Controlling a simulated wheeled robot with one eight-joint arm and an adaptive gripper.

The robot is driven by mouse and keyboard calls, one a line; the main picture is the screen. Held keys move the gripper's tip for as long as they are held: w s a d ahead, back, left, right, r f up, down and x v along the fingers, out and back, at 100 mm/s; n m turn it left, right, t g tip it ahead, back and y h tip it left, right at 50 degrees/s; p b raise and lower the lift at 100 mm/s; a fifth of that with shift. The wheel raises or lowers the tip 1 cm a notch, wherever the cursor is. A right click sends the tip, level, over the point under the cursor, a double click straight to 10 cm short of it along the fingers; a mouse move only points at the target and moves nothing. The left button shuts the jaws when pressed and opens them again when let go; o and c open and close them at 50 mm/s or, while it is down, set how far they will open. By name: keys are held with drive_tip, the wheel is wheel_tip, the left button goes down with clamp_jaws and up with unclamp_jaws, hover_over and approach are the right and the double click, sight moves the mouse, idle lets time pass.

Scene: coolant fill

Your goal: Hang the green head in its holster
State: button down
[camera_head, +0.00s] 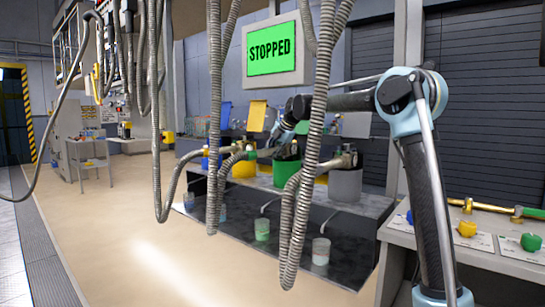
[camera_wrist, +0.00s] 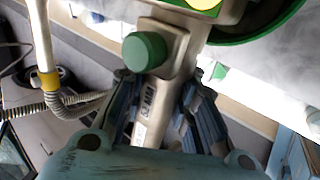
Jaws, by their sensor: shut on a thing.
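In the wrist view, my gripper (camera_wrist: 158,108) has its blue fingers on both sides of the grey metal body of the green head (camera_wrist: 146,52), which has a round green cap. Above it, part of a green rim (camera_wrist: 262,32) shows. In the head view, my gripper (camera_head: 277,141) is behind the hanging hoses, close above the green bucket (camera_head: 287,173). The green head there is small and partly hidden by a hose and my arm. I cannot make out its holster in either view.
Ribbed hoses (camera_head: 216,100) hang in front of the bench. A yellow bucket (camera_head: 243,167) and a grey bucket (camera_head: 345,184) flank the green one. A screen (camera_head: 272,47) reads STOPPED. A panel with yellow and green knobs (camera_head: 530,242) stands at right. The floor at left is open.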

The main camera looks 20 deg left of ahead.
drive_tip(key=shift+f, duration=0.9)
drive_tip(key=c, duration=1.2)
unclamp_jaws()
drive_tip(key=shift+f, duration=0.1)
drive_tip(key=v, duration=1.2)
